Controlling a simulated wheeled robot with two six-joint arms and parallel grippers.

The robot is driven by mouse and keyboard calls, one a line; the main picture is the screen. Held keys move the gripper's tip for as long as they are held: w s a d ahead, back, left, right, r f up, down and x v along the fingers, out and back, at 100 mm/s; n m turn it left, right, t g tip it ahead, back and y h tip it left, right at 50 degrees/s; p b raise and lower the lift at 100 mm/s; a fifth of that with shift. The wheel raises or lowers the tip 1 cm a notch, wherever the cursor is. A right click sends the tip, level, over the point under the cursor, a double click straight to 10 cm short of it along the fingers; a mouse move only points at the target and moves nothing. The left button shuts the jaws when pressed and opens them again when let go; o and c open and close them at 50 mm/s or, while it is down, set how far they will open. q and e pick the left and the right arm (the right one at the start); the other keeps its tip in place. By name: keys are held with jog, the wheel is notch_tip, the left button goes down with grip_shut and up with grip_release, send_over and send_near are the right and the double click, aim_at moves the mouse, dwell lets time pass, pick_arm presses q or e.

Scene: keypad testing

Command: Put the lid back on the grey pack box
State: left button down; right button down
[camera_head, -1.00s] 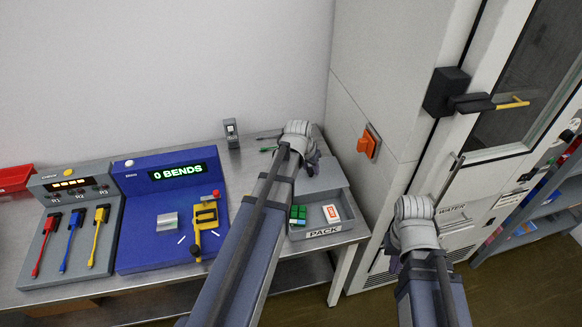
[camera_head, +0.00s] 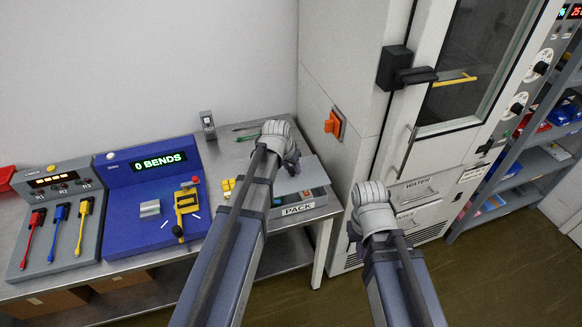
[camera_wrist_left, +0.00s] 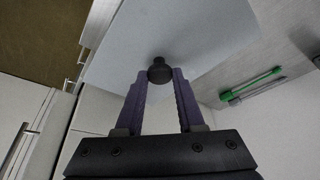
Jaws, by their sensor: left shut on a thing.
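The grey pack box (camera_head: 298,210), labelled PACK, stands at the right end of the metal bench. My left gripper (camera_head: 291,165) is over it, partly hidden by its own arm. In the left wrist view the gripper (camera_wrist_left: 160,84) is shut on the dark round knob of the flat grey lid (camera_wrist_left: 205,42). In the head view the lid (camera_head: 305,172) covers most of the box, with a little of the contents showing near the front. I cannot tell whether the lid touches the rim. My right gripper (camera_head: 353,236) is in front of the white cabinet, its fingers barely visible.
A blue tester (camera_head: 125,225) reading "0 BENDS" and a grey panel with three coloured leads (camera_head: 60,240) are at left. Yellow blocks (camera_head: 228,187) lie left of the box. A green tool (camera_head: 250,126) lies behind. The white cabinet (camera_head: 338,75) stands close at right.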

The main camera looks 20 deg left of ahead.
aim_at(291, 177)
pick_arm(q)
jog(key=shift+f+b, duration=2.5)
jog(key=shift+f, duration=0.25)
jog(key=shift+f, duration=0.15)
grip_release()
dwell(0.5)
jog(key=shift+r+p, duration=3.45)
jog(key=shift+r, duration=0.1)
